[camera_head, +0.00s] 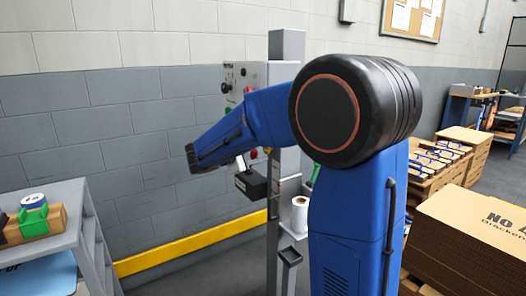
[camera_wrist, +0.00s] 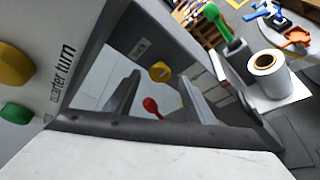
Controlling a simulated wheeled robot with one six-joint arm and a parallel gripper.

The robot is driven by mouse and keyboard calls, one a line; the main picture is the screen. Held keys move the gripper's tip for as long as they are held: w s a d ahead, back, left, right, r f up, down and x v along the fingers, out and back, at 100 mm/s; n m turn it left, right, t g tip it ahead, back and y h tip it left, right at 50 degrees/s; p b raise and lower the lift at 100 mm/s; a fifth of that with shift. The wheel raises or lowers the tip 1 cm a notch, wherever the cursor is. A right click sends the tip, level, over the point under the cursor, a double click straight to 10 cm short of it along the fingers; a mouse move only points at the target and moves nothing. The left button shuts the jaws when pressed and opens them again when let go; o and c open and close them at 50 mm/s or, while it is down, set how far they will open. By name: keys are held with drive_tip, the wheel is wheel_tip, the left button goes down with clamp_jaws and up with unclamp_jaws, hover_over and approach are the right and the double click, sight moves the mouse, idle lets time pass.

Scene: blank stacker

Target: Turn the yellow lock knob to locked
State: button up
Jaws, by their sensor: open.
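In the wrist view my gripper (camera_wrist: 159,77) is open, its two grey fingers apart with nothing held. A small round yellow knob (camera_wrist: 160,71) shows in the gap between the fingertips; I cannot tell from this view whether the fingers touch it or how it is turned. A red ball-ended lever (camera_wrist: 152,106) shows below it. Another yellow knob (camera_wrist: 12,65) sits on the panel at the left edge, so which one is the lock knob is not certain. In the head view my blue arm hides part of the control box (camera_head: 245,76).
A green button (camera_wrist: 15,112) sits below the left yellow knob. In the head view a grey post (camera_head: 287,46) stands behind my arm, with stacked cartons (camera_head: 470,232) at right.

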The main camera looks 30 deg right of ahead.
sight(265, 149)
drive_tip(key=shift+x, duration=1.65)
drive_tip(key=shift+c, duration=0.5)
drive_tip(key=c, duration=1)
drive_tip(key=shift+o, duration=0.2)
